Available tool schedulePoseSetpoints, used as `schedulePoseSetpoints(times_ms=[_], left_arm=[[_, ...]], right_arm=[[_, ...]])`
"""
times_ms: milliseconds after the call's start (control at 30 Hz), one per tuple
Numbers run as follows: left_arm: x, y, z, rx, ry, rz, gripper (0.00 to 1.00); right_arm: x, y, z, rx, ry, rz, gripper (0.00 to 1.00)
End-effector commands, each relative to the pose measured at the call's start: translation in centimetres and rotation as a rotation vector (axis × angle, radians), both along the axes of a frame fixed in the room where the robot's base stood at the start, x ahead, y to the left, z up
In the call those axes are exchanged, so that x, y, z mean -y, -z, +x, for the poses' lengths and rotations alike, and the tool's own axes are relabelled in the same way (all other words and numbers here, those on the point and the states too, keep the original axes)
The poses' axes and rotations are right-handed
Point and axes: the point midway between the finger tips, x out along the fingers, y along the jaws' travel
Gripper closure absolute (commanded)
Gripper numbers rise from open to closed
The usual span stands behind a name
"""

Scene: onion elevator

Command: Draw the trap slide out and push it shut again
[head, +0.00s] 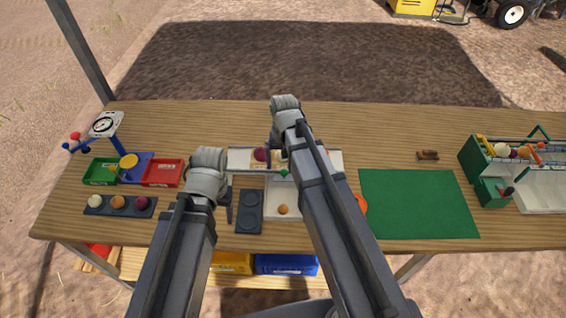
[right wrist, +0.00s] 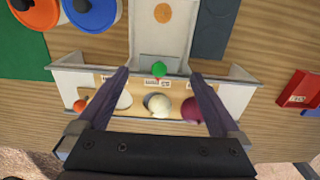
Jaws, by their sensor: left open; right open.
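The trap slide's green knob (head: 284,172) sits at the near side of a white bin (head: 335,160), at the head of a white tray (head: 272,207). In the right wrist view the knob (right wrist: 159,69) stands out from the bin's middle. My right gripper (right wrist: 160,75) is open, its fingers apart on both sides of the knob, not visibly touching it. Its fingertips are partly hidden by the arm in the head view (head: 269,150). The slide's plate is hard to make out. My left gripper (head: 230,203) is open and empty, left of the white tray.
The bin holds a purple onion (right wrist: 194,110) and a cream onion (right wrist: 159,106). A dark plate (head: 249,212) lies beside the tray. A red tray (head: 163,173) stands left. A green crate (head: 478,160) stands right.

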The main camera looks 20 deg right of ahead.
Motion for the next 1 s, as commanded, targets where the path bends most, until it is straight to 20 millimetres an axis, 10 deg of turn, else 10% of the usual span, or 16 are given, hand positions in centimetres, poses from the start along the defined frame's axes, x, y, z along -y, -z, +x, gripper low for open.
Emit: schedulePoseSetpoints(times_ms=[500, 1000], left_arm=[[0.0, 6.5, 0.0, 0.000, -0.001, 0.000, 0.33], [0.0, 6.9, 0.0, 0.000, -0.001, 0.000, 0.33]], right_arm=[[0.0, 6.5, 0.0, 0.000, -0.001, 0.000, 0.00], [0.0, 6.9, 0.0, 0.000, -0.001, 0.000, 0.11]])
